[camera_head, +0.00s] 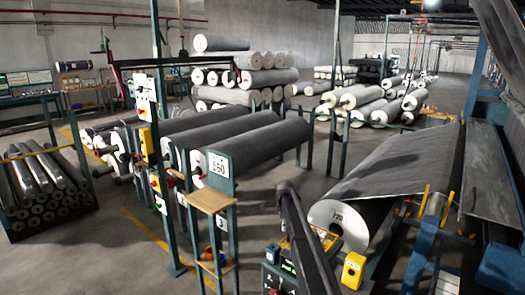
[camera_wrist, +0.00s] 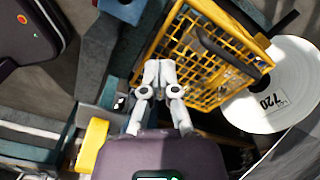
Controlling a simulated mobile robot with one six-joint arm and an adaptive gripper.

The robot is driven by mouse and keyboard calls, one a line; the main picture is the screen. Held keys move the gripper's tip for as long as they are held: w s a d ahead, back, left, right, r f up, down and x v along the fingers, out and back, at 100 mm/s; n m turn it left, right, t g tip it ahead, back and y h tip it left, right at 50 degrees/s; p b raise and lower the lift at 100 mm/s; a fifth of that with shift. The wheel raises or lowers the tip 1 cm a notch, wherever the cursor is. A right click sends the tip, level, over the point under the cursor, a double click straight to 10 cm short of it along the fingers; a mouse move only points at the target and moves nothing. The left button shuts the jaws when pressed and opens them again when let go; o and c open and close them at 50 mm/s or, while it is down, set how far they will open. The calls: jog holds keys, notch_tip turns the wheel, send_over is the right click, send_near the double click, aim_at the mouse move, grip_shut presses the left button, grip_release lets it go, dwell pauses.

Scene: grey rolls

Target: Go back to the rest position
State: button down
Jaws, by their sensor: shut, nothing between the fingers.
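My gripper (camera_wrist: 158,68) shows in the wrist view with its two pale grey fingers together, shut and empty. In the head view a dark link of my arm crosses the lower middle, and the gripper cannot be made out there.
A large grey roll with a white end labelled 720 (camera_head: 323,218) is close to my arm; its white end (camera_wrist: 279,82) also shows in the wrist view. A yellow button box (camera_head: 353,270) stands in front. Open floor (camera_head: 140,240) lies left.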

jog(key=s+d+n, duration=0.2)
jog(key=s+n, duration=0.4)
jog(key=s, duration=0.8)
jog(key=s+d+n, duration=0.3)
jog(key=s+n, duration=0.4)
jog(key=s, duration=0.7)
jog(key=s+d+r+n+p, duration=0.1)
jog(key=s+n, duration=0.5)
jog(key=s, duration=0.9)
jog(key=shift+d, duration=0.75)
jog(key=shift+s, duration=0.1)
